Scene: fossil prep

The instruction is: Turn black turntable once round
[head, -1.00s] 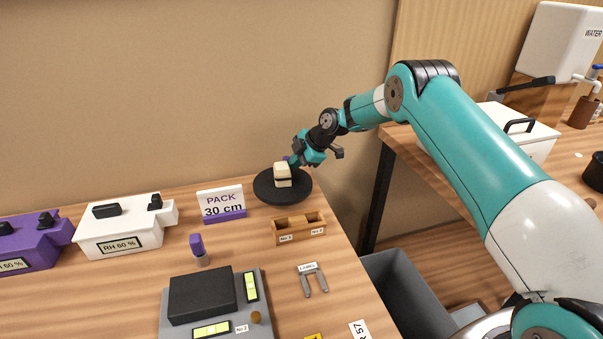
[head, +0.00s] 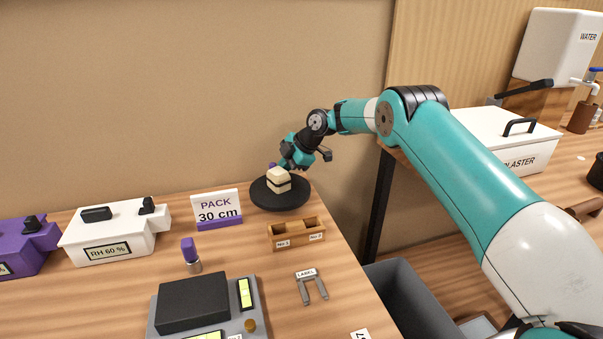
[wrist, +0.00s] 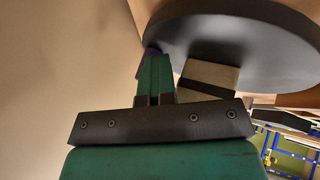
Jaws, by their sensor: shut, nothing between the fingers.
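The black turntable (head: 293,200) is a round disc at the far right corner of the wooden bench. A cream block with a dark band (head: 279,181) stands on it. A small purple thing shows behind the block at the far rim, partly hidden. My gripper (head: 287,165) is at the far side of the turntable, just behind the block. In the wrist view my gripper (wrist: 154,75) has its green fingers together, with nothing between them. The turntable (wrist: 220,30) fills the top right there, and the block (wrist: 208,76) is right of the fingers. I cannot tell whether the fingertips touch the purple thing.
A PACK 30 cm sign (head: 217,208) stands left of the turntable. A wooden two-slot holder (head: 283,239) sits in front of it. A purple-capped tube (head: 190,254), a grey device (head: 245,325) and a LABEL fork (head: 311,287) are nearer. A grey bin (head: 400,290) is below the bench's right edge.

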